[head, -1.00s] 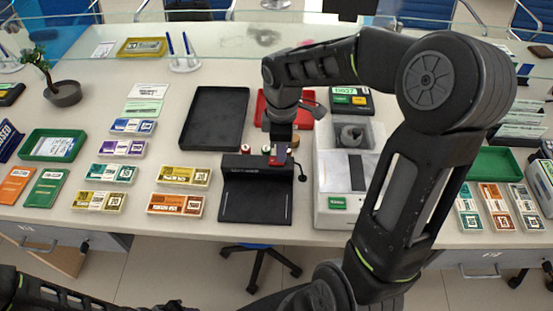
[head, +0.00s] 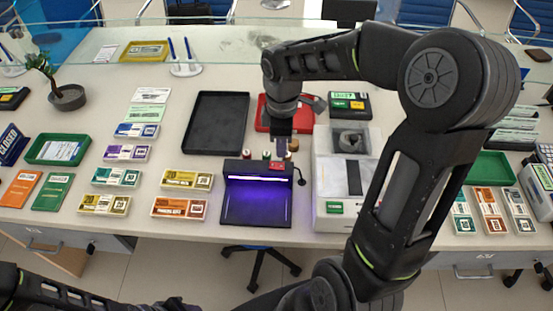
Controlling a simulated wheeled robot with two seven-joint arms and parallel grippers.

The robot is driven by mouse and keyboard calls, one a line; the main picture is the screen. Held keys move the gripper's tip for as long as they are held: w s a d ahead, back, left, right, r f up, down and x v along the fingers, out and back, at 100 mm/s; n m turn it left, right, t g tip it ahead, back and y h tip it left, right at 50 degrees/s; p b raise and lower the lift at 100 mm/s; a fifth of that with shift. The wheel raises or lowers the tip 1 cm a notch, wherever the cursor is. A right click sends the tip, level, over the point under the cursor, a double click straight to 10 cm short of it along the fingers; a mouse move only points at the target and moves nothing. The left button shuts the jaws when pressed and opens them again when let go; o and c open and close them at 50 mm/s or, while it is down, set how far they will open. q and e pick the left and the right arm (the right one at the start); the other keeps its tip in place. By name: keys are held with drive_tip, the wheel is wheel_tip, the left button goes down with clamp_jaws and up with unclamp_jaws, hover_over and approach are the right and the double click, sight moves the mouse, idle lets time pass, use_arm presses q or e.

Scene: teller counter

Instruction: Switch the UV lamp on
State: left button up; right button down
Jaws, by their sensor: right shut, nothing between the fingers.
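The UV lamp (head: 256,208) is a black box with an open front and a flat base, in the middle of the counter near its front edge. A purple-white glow shows under its hood, so it is lit. A small red part (head: 277,166) shows on top of its hood at the right. My right gripper (head: 281,154) is shut and empty, pointing down just behind and above that red part; I cannot tell whether it touches. My left arm shows only at the lower left; its gripper is out of view.
A black tray (head: 188,124) lies behind the lamp to the left, and a red tray (head: 264,122) lies behind my right gripper. A grey-white machine (head: 329,171) stands close on the right. Banded note bundles (head: 180,208) lie to the left. Small stamps (head: 246,154) stand behind the lamp.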

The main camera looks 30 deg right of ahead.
wheel_tip(320, 180, up, 2)
drive_tip(key=shift+r+p, duration=0.2)
drive_tip(key=shift+p, duration=0.45)
